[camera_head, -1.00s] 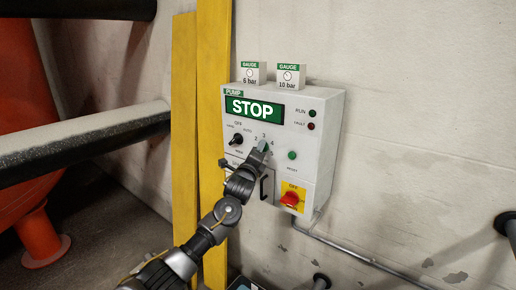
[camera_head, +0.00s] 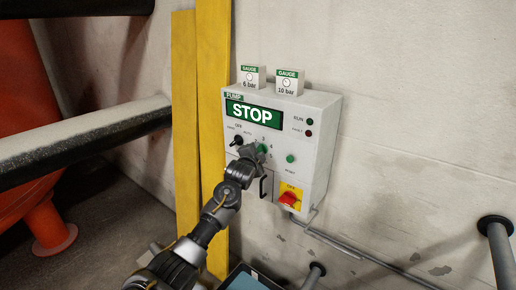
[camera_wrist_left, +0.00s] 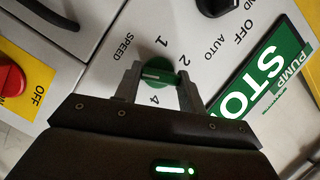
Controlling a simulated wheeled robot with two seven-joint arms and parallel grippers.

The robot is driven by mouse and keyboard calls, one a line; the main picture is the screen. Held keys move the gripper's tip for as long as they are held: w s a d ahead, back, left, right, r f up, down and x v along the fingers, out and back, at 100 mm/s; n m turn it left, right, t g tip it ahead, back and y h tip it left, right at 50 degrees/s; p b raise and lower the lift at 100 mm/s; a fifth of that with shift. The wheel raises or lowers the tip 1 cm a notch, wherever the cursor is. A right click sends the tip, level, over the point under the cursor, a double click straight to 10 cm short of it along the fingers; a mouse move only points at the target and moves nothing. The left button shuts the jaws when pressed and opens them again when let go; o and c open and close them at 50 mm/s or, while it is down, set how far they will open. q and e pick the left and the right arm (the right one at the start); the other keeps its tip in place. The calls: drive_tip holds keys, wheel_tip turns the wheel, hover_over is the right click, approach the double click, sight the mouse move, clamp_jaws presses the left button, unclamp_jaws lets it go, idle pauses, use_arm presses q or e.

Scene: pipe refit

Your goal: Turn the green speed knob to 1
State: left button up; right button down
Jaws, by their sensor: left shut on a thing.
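The green speed knob (camera_wrist_left: 160,73) sits on the pale panel, with the word SPEED and the numbers 1, 2 and 4 around it in the left wrist view. A pale line shows across the knob; which number it points to I cannot tell. My left gripper (camera_wrist_left: 158,85) is shut on the knob, one finger on each side. In the head view the left gripper (camera_head: 260,152) reaches the panel from the lower left, and only a bit of the green knob (camera_head: 264,147) shows past it. My right gripper is not in view.
The pump box (camera_head: 318,150) has a STOP display (camera_head: 252,112), a black selector (camera_head: 237,141), a green button (camera_head: 290,158), a black handle (camera_head: 264,187) and a red switch (camera_head: 289,199). Two gauge cards (camera_head: 288,82) stand on top. Yellow boards (camera_head: 185,120) stand at left.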

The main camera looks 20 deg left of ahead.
use_arm(q)
drive_tip(key=shift+w+a+f+n+g+h+b, duration=0.15)
drive_tip(key=shift+n+g+h+b, duration=0.4)
drive_tip(key=shift+n+h, duration=2.4)
drive_tip(key=shift+a+n+g+h+b, duration=0.2)
drive_tip(key=shift+n+g+h+b, duration=0.7)
drive_tip(key=shift+n, duration=3.75)
drive_tip(key=shift+w+a+f+n+g+h+b, duration=0.1)
drive_tip(key=shift+a+n+g+h+b, duration=0.1)
drive_tip(key=shift+n+h, duration=2.9)
drive_tip(key=shift+n+y, duration=0.75)
drive_tip(key=shift+n, duration=0.05)
